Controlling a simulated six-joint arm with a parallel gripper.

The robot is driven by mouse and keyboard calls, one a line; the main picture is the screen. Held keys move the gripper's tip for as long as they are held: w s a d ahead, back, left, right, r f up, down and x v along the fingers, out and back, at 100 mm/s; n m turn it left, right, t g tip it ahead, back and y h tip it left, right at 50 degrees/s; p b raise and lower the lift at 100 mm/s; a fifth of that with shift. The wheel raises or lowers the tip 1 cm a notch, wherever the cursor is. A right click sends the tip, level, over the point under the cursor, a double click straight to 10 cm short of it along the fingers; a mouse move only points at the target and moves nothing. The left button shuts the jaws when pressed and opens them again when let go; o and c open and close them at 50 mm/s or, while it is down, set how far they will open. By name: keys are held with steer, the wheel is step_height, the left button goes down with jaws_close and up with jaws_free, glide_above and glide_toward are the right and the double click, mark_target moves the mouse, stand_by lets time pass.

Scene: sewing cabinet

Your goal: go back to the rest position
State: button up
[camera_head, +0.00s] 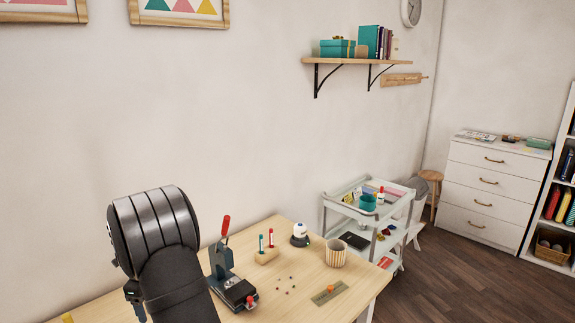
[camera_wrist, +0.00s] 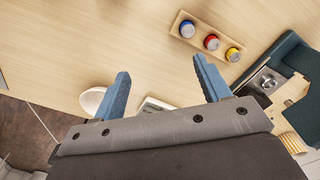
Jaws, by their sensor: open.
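My gripper (camera_wrist: 163,82) shows in the wrist view with its two blue fingers spread wide apart. Nothing is held between them. A white-edged flat item (camera_wrist: 155,104) shows beyond the gap, partly hidden by the gripper body. In the head view my dark arm rises at the front left, over the left part of the wooden table (camera_head: 300,240). The gripper's fingers cannot be made out in that view.
A press with a red handle (camera_head: 222,262) stands close right of my arm. Beyond it are a marker block (camera_head: 266,256), a white dome device (camera_head: 299,236), a striped cup (camera_head: 335,253) and small beads. The wrist view shows a wooden tray (camera_wrist: 190,37) with three coloured jars.

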steer(key=s+d+n, duration=0.1)
steer(key=s+d, duration=0.4)
steer(key=d, duration=0.8)
steer(key=s+a+f, duration=0.1)
steer(key=a+f, duration=0.2)
steer(key=a, duration=0.1)
steer(key=a+f, duration=0.3)
steer(key=a, duration=0.1)
steer(key=s+a+f, duration=0.1)
steer(key=a+f, duration=0.2)
steer(key=a, duration=0.1)
steer(key=shift+s, duration=0.35)
steer(key=shift+f, duration=0.45)
